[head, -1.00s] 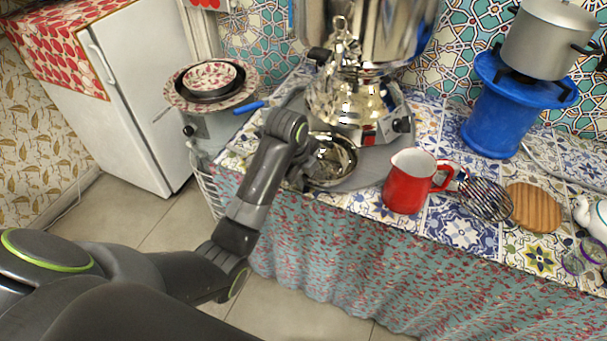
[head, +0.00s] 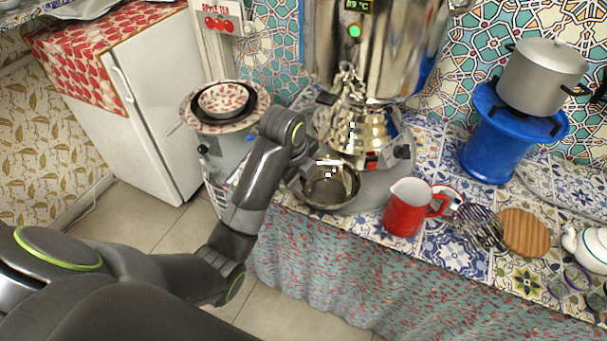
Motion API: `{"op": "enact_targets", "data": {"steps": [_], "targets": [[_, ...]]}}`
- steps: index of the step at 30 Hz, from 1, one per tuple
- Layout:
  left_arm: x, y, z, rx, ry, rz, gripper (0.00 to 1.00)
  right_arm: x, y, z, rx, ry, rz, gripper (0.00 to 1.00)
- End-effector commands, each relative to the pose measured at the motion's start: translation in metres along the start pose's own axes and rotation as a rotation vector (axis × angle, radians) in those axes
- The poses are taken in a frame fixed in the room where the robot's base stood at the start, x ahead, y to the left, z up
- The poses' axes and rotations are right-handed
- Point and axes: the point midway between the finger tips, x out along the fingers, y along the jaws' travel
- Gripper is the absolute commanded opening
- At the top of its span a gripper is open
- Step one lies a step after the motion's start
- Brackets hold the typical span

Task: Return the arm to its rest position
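My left arm comes in from the lower left and bends over the counter's left end. Its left gripper (head: 304,176) is at the left side of a round steel bowl (head: 346,196) in front of the samovar. The fingers are mostly hidden by my wrist, so I cannot tell if they are open or touch the bowl. The tall shiny samovar (head: 385,50) shows a green light and a display. A shiny metal teapot (head: 360,128) stands in front of it. My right gripper is not in view.
A red jug (head: 405,210), whisk (head: 479,226), round wooden board (head: 525,233) and white teapot (head: 590,247) line the counter to the right. A grey pot (head: 543,78) sits on a blue stand (head: 495,140). Stacked bowls (head: 221,100) and a white fridge (head: 155,105) are at left.

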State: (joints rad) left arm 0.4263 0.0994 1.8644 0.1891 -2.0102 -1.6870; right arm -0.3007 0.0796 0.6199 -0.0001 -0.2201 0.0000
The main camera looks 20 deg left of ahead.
Motion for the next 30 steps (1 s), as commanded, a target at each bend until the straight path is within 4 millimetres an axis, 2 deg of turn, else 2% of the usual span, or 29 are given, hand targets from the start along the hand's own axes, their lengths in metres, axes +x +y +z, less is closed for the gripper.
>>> {"op": "enact_targets", "data": {"steps": [20,23,25,30], "targets": [[0.000,0.004,0.001,-0.017,-0.001,0.000,0.25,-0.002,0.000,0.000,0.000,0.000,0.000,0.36],[0.008,0.020,0.002,-0.105,-0.007,0.000,0.25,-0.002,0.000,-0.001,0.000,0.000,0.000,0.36],[0.017,0.041,0.004,-0.220,-0.017,-0.002,0.25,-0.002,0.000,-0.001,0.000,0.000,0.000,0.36],[0.035,0.108,0.009,-0.604,-0.053,-0.023,0.25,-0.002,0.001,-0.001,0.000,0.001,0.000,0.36]]}}
